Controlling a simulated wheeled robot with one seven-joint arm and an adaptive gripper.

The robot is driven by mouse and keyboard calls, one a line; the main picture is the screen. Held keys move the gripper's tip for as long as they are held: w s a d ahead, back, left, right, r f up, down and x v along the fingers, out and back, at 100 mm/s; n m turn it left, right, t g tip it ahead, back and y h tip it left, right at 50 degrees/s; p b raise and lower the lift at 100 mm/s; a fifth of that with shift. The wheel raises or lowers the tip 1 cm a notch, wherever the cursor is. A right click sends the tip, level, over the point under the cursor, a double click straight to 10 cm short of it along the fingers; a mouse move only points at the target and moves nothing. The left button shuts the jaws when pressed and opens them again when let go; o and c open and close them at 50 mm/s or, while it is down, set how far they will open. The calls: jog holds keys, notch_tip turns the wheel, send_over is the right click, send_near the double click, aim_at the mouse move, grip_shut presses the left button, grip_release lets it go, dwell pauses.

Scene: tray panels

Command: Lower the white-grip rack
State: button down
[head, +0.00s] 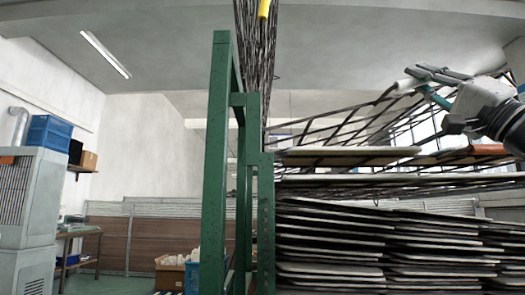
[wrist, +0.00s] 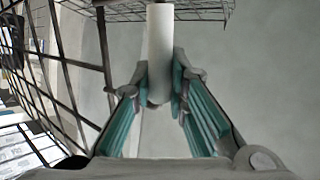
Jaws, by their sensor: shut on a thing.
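The white-grip rack (head: 345,126) is a dark wire grid, tilted, rising from the green frame toward the upper right in the head view. Its white grip (head: 405,88) is at the raised end. My gripper (head: 418,82) is at that end, coming in from the right. In the wrist view the white grip (wrist: 160,45) stands between the teal-padded fingers of my gripper (wrist: 162,88), which is shut on it. Part of the grip is hidden by the fingers.
Another rack with a yellow grip (head: 264,9) stands nearly upright by the green frame (head: 215,150). Below the tilted rack, lowered racks (head: 330,245) lie stacked, with flat panels on them. Blue crates (head: 50,132) and a cardboard box (head: 170,272) are at the left.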

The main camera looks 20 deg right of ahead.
dwell(0.3)
jog(key=c, duration=1.6)
grip_release()
jog(key=shift+o, duration=0.2)
jog(key=v, duration=1.2)
jog(key=shift+w+f, duration=0.1)
jog(key=shift+w, duration=0.05)
